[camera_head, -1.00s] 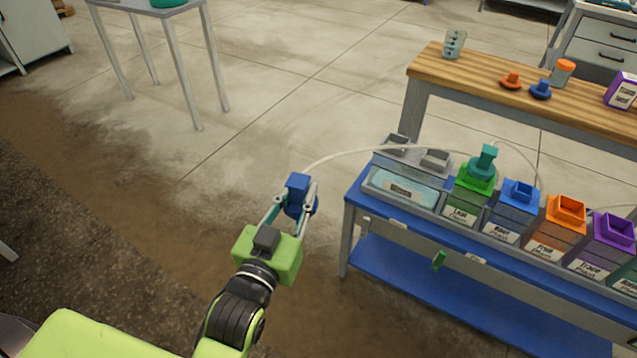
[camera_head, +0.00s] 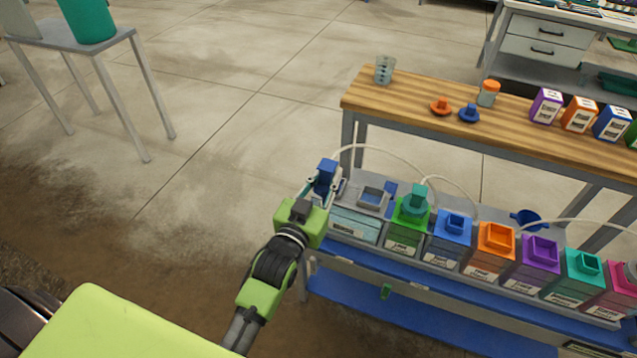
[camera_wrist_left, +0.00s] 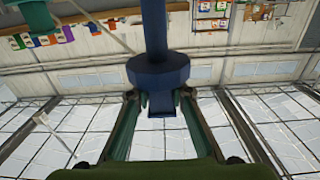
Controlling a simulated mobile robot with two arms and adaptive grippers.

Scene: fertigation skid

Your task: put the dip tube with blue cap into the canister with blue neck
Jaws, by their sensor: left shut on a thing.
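My left gripper (camera_head: 324,188) is shut on the dip tube's blue cap (camera_head: 327,169), left of the row of canisters. The cap also shows in the left wrist view (camera_wrist_left: 158,72), between the fingers, with a blue shaft reaching up out of the picture. The tube's lower part is hidden in the head view. The canister with blue neck (camera_head: 448,240) stands on the blue bench to the right, beyond the green-necked one. Its square neck (camera_head: 453,222) faces up. The gripper and cap are apart from it. My right gripper is not in view.
The green canister (camera_head: 405,236) has a teal cap (camera_head: 415,198) in its neck. Orange (camera_head: 490,250) and purple (camera_head: 536,263) canisters stand right of the blue one. A clear tank (camera_head: 354,224) is nearest the gripper. A thin pale hose (camera_head: 385,154) arches above the bench.

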